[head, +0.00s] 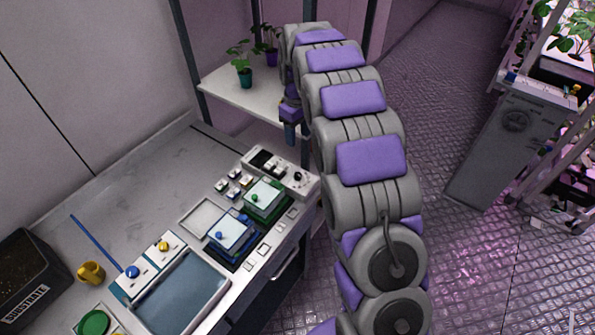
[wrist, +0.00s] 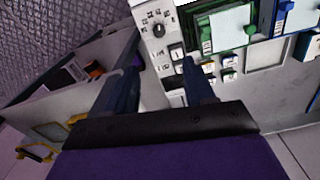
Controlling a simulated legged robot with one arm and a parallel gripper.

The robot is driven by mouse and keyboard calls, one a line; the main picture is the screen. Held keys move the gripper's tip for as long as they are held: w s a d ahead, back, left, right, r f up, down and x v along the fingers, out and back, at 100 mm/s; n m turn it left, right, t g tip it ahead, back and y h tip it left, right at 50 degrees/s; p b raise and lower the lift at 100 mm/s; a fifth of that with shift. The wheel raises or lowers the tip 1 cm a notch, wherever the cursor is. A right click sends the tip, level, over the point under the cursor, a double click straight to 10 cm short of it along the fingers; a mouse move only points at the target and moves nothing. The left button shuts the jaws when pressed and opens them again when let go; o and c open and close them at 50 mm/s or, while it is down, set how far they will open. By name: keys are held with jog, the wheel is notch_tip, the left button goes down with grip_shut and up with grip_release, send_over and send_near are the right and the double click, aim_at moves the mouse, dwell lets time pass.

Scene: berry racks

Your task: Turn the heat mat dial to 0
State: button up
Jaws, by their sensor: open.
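The heat mat dial (head: 297,176) is a small black knob on the right end of a white control box (head: 277,171) at the back right of the bench. In the wrist view the dial (wrist: 157,30) shows at the top, with dark marks around it too small to read. My gripper (head: 290,132) hangs above and beyond the box in the head view, partly hidden by my arm. In the wrist view my gripper (wrist: 160,62) is open and empty, its two dark fingers apart. The dial appears just past the gap between the fingertips, not touched.
A shelf (head: 255,92) with potted plants stands behind. A water basin (head: 180,293) is at the front of the bench.

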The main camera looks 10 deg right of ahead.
aim_at(298, 174)
notch_tip(298, 174, down, 18)
jog(key=shift+w+r+b, duration=0.15)
jog(key=shift+r+b, duration=0.1)
jog(key=shift+b, duration=0.95)
grip_shut()
